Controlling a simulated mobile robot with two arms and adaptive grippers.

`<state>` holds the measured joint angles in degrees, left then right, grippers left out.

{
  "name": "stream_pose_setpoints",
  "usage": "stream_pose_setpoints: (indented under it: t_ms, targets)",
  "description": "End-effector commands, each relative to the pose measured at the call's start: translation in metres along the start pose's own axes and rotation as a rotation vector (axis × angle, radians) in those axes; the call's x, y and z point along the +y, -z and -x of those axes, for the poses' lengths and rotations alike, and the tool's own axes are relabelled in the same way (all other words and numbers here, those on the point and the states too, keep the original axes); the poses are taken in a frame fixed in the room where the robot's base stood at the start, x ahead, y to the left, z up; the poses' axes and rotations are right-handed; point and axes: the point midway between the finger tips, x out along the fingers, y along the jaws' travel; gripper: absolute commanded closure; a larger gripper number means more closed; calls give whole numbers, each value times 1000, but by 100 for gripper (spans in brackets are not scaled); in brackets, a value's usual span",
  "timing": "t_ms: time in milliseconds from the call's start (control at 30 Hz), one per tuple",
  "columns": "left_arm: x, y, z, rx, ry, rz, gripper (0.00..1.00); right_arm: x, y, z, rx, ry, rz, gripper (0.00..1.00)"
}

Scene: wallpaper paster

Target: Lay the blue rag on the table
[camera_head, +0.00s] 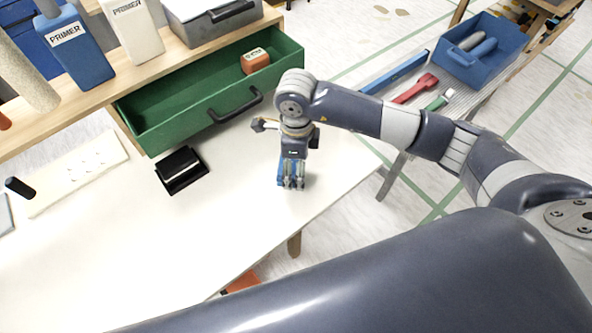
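The white table (120,250) fills the left and middle of the head view. My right arm comes in from the right, and its gripper (291,184) points down at the table's right part, near the edge. Blue cloth, the blue rag (281,169), shows in a small bunch at the fingers, which look shut on it. The fingers hide much of the rag, and I cannot tell whether it touches the tabletop. My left gripper is not in view.
An open green drawer (165,128) with an orange-brown block (255,61) juts over the table's back. A black item (180,170) and a white panel (80,172) lie on the left. A blue bin (484,72) stands on the right. The table's middle is clear.

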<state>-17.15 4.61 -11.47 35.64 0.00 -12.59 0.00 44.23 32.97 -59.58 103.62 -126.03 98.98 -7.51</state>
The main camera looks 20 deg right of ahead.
Motion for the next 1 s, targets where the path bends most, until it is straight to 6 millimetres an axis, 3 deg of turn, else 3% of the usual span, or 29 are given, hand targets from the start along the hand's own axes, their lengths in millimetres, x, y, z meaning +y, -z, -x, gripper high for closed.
stream_pose_setpoints:
  t_ms: [200, 600, 633, 700, 1000]
  targets:
    - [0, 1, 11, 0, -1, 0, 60, 3, 0, -30, 1, -4, 1, 55]
    - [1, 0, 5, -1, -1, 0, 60, 2, 0, -39, 1, -1, 1, 55]
    - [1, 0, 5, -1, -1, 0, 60, 2, 0, -38, 1, -1, 1, 28]
    - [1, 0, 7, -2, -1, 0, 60, 2, 0, -37, 1, -2, 1, 12]
    - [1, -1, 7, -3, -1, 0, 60, 2, 1, -37, 1, -2, 1, 10]
